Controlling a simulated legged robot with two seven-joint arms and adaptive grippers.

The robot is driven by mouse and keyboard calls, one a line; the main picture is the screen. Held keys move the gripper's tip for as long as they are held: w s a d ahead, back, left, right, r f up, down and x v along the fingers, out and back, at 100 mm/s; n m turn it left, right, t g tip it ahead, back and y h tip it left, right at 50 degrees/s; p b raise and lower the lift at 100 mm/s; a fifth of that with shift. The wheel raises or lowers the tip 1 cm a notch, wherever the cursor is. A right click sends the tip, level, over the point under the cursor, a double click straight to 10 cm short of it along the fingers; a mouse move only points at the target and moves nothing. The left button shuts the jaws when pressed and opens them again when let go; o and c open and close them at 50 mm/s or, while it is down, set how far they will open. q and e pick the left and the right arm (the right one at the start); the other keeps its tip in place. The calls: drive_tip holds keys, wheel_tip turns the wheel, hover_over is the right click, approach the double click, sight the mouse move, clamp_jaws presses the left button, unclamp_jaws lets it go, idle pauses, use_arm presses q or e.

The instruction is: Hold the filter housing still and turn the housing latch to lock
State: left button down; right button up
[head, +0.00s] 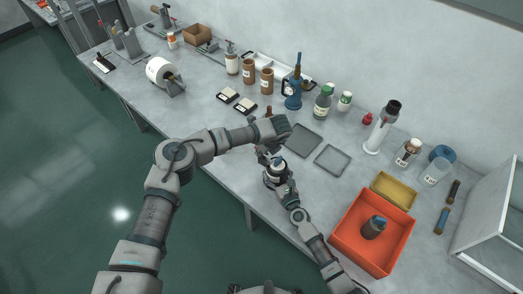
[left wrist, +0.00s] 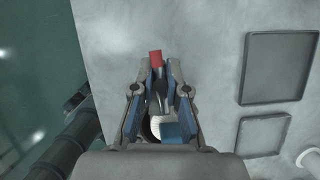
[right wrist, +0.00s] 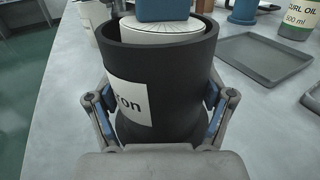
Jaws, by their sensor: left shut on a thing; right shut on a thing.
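The filter housing (right wrist: 180,85) is a dark round cup with a white label, upright in the right wrist view. A white ribbed filter (right wrist: 158,31) sits inside it, with a blue block (right wrist: 168,9) above. My right gripper (right wrist: 160,105) is shut on the housing, one finger on each side. It also shows low on the housing in the head view (head: 279,185). My left gripper (left wrist: 163,82) is above the housing, shut on a dark lever with a red end (left wrist: 155,57), which looks like the housing latch. The fingers hide much of the lever.
Two grey trays (head: 303,139) (head: 333,160) lie just beyond the housing. An orange bin (head: 345,238) with a dark cup (head: 375,228) in it stands to the right. Bottles and a blue pitcher (head: 292,93) line the back. The bench's front edge is close.

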sight(270, 162)
drive_tip(key=shift+s+a, duration=0.1)
idle(0.3)
use_arm(q)
drive_tip(key=c, duration=1.2)
unclamp_jaws()
drive_tip(key=shift+o, duration=0.2)
drive_tip(key=v, duration=1.2)
drive_tip(key=shift+w, duration=0.1)
use_arm(e)
drive_tip(key=o, duration=1.5)
drive_tip(key=shift+c, duration=0.2)
